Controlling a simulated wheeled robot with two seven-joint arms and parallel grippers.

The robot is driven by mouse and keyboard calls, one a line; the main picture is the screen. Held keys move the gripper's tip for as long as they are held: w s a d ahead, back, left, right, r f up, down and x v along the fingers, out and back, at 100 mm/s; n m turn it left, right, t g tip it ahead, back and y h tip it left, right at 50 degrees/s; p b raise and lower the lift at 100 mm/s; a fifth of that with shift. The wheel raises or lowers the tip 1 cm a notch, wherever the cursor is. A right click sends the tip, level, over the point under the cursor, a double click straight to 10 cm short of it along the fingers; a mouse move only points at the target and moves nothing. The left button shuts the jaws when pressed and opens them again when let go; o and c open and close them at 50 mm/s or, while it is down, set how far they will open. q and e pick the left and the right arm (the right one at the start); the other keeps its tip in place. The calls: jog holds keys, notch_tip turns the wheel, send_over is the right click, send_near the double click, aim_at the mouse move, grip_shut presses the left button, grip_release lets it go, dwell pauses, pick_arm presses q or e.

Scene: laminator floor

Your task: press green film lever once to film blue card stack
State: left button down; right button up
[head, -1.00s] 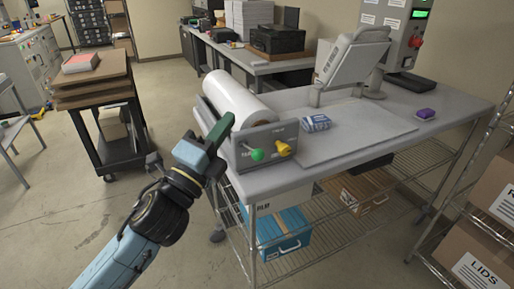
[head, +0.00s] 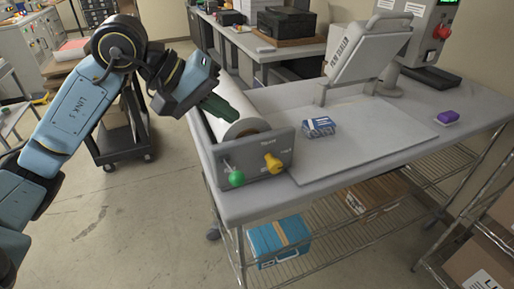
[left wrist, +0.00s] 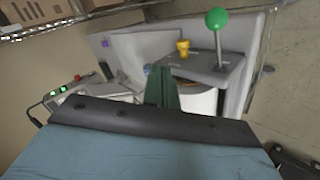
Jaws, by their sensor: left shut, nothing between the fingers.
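The green film lever (head: 237,179) has a round green knob on a thin stem on the front of the grey film panel (head: 262,152). It also shows in the left wrist view (left wrist: 217,19). My left gripper (head: 222,108) is shut and empty, with dark green fingers over the film roll, behind the panel and apart from the lever. Its fingers also show in the left wrist view (left wrist: 163,88). The blue card stack (head: 319,126) lies on the table right of the panel. It looks pale and streaked with shine, perhaps under clear film. My right gripper is out of view.
A yellow knob (head: 273,163) stands just right of the green one. The white film roll (head: 247,128) lies behind the panel. A tilted sealer press (head: 367,48) stands behind the cards. A purple block (head: 448,117) is at right. The grey mat (head: 375,140) is mostly clear.

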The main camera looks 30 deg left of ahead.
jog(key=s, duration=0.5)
pick_arm(q)
jog(key=b, duration=0.6)
send_over(230, 168)
jog(key=s+d, duration=0.2)
jog(key=s, duration=0.1)
notch_tip(230, 168, down, 8)
jog(key=shift+a, duration=0.15)
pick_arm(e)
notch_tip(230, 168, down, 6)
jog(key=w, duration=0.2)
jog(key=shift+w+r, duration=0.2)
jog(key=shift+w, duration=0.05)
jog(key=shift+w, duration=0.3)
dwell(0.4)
pick_arm(q)
jog(key=shift+f+b, duration=0.4)
jog(key=shift+b, duration=0.15)
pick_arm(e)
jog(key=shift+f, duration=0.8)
